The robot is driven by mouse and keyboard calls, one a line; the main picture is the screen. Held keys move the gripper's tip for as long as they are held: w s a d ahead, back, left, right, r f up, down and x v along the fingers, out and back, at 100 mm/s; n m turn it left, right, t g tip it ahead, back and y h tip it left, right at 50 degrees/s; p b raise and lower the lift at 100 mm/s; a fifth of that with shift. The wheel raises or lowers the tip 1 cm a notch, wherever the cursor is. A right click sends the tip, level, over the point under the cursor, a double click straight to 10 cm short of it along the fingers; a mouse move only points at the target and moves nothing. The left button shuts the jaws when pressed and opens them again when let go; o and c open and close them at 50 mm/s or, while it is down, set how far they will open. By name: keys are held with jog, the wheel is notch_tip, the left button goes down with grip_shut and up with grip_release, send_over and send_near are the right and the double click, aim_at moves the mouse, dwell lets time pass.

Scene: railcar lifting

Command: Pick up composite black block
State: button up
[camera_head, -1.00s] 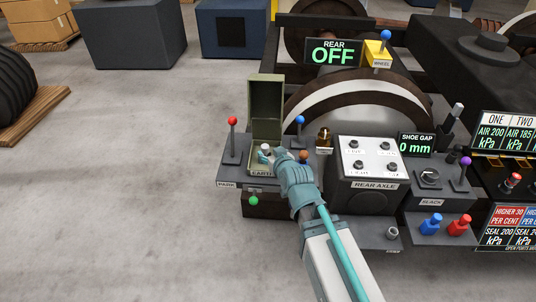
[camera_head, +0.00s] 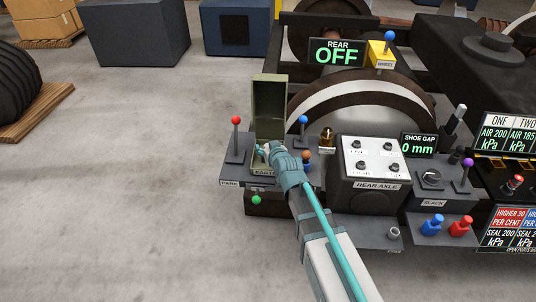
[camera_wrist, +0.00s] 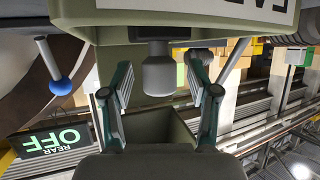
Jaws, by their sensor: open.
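I cannot pick out a composite black block for certain in either view. My gripper (camera_head: 262,150) is at the open olive box (camera_head: 269,95) labelled EARTH, on the left of the console. In the wrist view my gripper (camera_wrist: 162,90) is open, with one finger on each side of a grey cylindrical knob (camera_wrist: 158,76) in that box. Gaps show between the knob and both fingers, so it is not clasped. In the head view my gripper hides most of the box's inside.
A red-knobbed lever (camera_head: 236,135) stands left of the box and a blue-knobbed lever (camera_head: 302,130) right of it. The REAR AXLE panel (camera_head: 374,158) and SLACK station (camera_head: 431,180) lie further right. Open floor (camera_head: 120,210) is at the left.

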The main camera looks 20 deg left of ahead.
grip_shut()
jog(key=shift+r, duration=0.15)
